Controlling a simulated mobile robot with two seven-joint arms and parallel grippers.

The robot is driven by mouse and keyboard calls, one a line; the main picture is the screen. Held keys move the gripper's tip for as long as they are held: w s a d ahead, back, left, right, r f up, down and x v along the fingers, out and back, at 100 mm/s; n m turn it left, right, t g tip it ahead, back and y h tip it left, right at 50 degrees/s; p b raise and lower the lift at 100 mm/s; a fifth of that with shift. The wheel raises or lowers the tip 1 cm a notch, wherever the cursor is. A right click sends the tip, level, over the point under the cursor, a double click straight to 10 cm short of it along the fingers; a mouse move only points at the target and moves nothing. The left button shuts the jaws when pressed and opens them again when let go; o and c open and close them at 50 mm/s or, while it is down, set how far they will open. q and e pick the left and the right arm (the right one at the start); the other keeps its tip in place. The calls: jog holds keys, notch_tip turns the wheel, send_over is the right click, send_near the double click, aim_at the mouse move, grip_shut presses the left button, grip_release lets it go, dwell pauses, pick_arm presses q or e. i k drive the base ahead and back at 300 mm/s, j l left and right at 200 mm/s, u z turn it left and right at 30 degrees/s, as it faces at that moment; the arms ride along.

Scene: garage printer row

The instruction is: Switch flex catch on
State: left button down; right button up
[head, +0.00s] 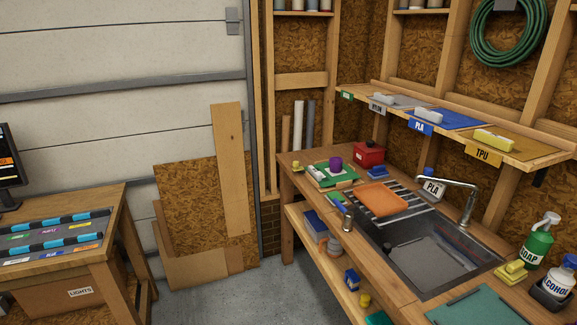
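No part that I can read as a flex catch shows in the head view. A grey panel (60,240) lies on the wooden bench at the left, with cyan-and-black bars and small coloured labels whose text is too small to read surely. A dark monitor (9,168) is cut off by the left edge. Neither of my grippers is in view.
A wooden counter at the right holds a steel sink (435,262), an orange tray (378,198), a red box (368,154) and a green soap bottle (538,246). A shelf with NYLON, PLA and TPU labels (484,153) hangs above. Grey floor (215,300) between benches is clear.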

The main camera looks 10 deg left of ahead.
aim_at(296, 164)
jog(key=i+j+z, duration=0.1)
jog(key=i+j, duration=0.2)
jog(key=i+j+z, duration=0.1)
jog(key=i+j, duration=0.2)
jog(key=i+j+z, duration=0.1)
jog(key=i+j, duration=0.25)
jog(key=i+j+z, duration=0.1)
jog(key=i+j, duration=0.25)
jog(key=i+j+z, duration=0.1)
jog(key=i+j, duration=0.2)
jog(key=i+j+z, duration=0.1)
jog(key=i+j, duration=0.15)
jog(key=j, duration=0.25)
jog(key=i+j+z, duration=0.1)
jog(key=i+j, duration=0.2)
jog(key=j, duration=0.15)
jog(key=i+j+z, duration=0.1)
jog(key=i+j, duration=0.15)
jog(key=j, duration=0.15)
